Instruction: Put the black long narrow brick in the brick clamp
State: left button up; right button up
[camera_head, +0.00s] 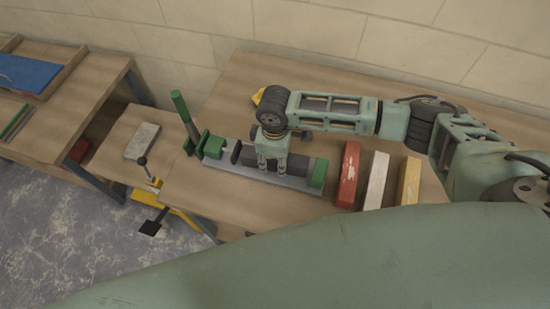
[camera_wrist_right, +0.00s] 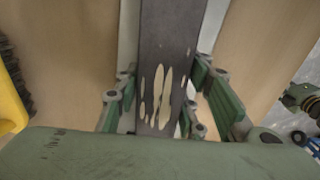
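The black long narrow brick (camera_head: 292,165) lies lengthwise in the brick clamp, along its grey base bar (camera_head: 262,179), between the dark left jaw pad (camera_head: 236,152) and the green right end block (camera_head: 319,173). Whether the jaw touches it I cannot tell. My right gripper (camera_head: 271,167) points down over the brick's middle. In the right wrist view the brick (camera_wrist_right: 168,40), with pale worn patches, runs between the two fingers (camera_wrist_right: 165,85). The fingers are apart, with small gaps beside the brick. My left gripper is not in view.
A red brick (camera_head: 348,175), a white brick (camera_head: 376,181) and a yellow brick (camera_head: 409,181) lie right of the clamp. The clamp's green lever (camera_head: 181,110) stands upright at its left. A yellow brush (camera_head: 258,97) lies behind. A grey brick (camera_head: 142,141) lies on the lower surface left.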

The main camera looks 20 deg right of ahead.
jog(key=o, duration=0.4)
jog(key=shift+c, duration=0.2)
jog(key=shift+o, duration=0.2)
jog(key=shift+s+f, duration=0.15)
notch_tip(320, 180, up, 12)
jog(key=shift+r, duration=0.15)
